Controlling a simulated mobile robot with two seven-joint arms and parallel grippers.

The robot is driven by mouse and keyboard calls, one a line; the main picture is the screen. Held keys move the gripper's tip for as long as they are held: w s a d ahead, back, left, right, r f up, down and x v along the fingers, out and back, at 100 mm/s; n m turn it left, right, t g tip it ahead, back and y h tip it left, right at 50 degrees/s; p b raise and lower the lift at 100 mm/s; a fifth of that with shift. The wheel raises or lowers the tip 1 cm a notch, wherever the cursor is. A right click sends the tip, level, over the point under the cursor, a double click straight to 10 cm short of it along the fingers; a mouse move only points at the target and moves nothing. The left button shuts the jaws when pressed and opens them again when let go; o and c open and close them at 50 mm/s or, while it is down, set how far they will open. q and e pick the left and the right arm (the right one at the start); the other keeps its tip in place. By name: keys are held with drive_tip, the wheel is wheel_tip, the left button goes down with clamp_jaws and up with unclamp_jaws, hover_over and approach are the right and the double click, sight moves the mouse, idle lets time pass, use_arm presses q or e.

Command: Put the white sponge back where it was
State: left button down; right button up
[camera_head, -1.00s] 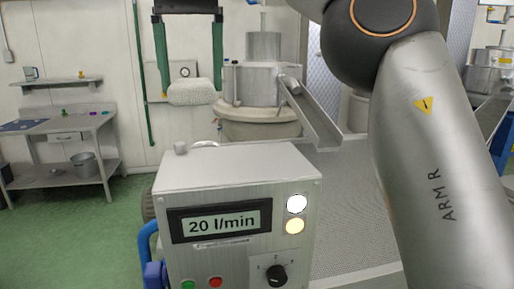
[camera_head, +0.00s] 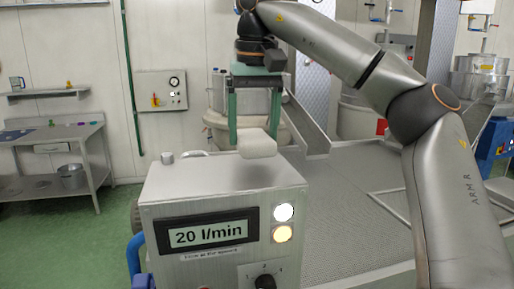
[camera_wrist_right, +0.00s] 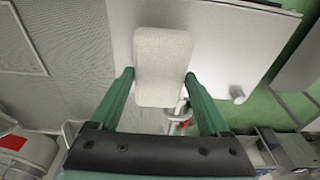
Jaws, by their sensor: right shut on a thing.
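The white sponge (camera_head: 257,144) is a pale rounded block between the green fingers of my right gripper (camera_head: 254,130). The gripper points down and is shut on the sponge's sides. The sponge hangs in front of the olive machine, over or just behind the rear of the metal control box (camera_head: 215,181); I cannot tell whether it touches the box. In the right wrist view the sponge (camera_wrist_right: 163,62) sits between the two green fingertips (camera_wrist_right: 158,80), with the box's pale top (camera_wrist_right: 232,50) beneath and beside it. My left gripper is not in view.
The box carries a 20 l/min display (camera_head: 208,233) and a small knob (camera_head: 167,157) at its rear left; the rest of its top looks clear. A metal chute (camera_head: 305,128) slopes right behind the sponge. A workbench (camera_head: 55,150) stands at far left.

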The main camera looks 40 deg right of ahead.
sight(257, 135)
drive_tip(key=shift+d+f, duration=0.35)
drive_tip(key=shift+f, duration=1.6)
drive_tip(key=o, duration=1)
drive_tip(key=shift+o, duration=0.2)
drive_tip(key=shift+r, duration=0.2)
drive_tip(key=shift+s+a+r, duration=0.15)
drive_tip(key=shift+s+r, duration=0.15)
drive_tip(key=shift+r, duration=1.65)
drive_tip(key=shift+s+a+r, duration=0.15)
drive_tip(key=shift+s+r, duration=0.1)
drive_tip(key=shift+r, duration=1.65)
drive_tip(key=shift+s+a+r, duration=0.15)
drive_tip(key=shift+s+r, duration=0.15)
drive_tip(key=shift+r, duration=1.65)
